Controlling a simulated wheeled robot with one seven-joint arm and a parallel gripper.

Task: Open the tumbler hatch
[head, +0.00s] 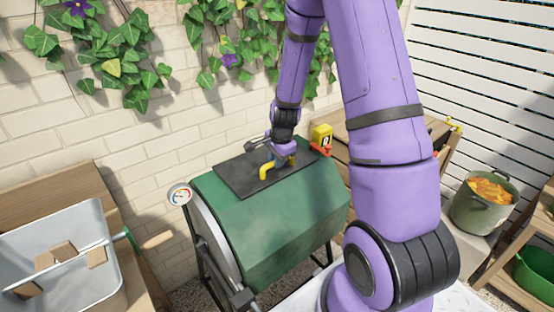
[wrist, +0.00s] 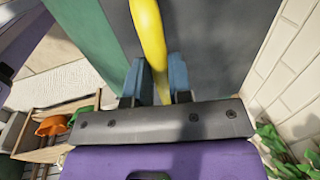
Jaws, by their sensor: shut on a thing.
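The green tumbler (head: 275,215) lies on a dark stand in the middle of the head view. Its dark grey hatch (head: 232,178) is on the top and looks closed, lying flat against the drum. A yellow curved handle (head: 266,170) stands on the hatch. My gripper (head: 284,160) is over the hatch at the handle. In the wrist view, the blue fingers of my gripper (wrist: 160,82) are shut on the yellow handle (wrist: 147,25), one on each side. The hatch (wrist: 215,45) fills the area behind them.
A round dial (head: 179,195) sits at the tumbler's left end. A grey bin (head: 60,260) with wooden blocks stands at left. A pot of orange pieces (head: 484,205) is at right. A brick wall (head: 120,120) with ivy is close behind the tumbler.

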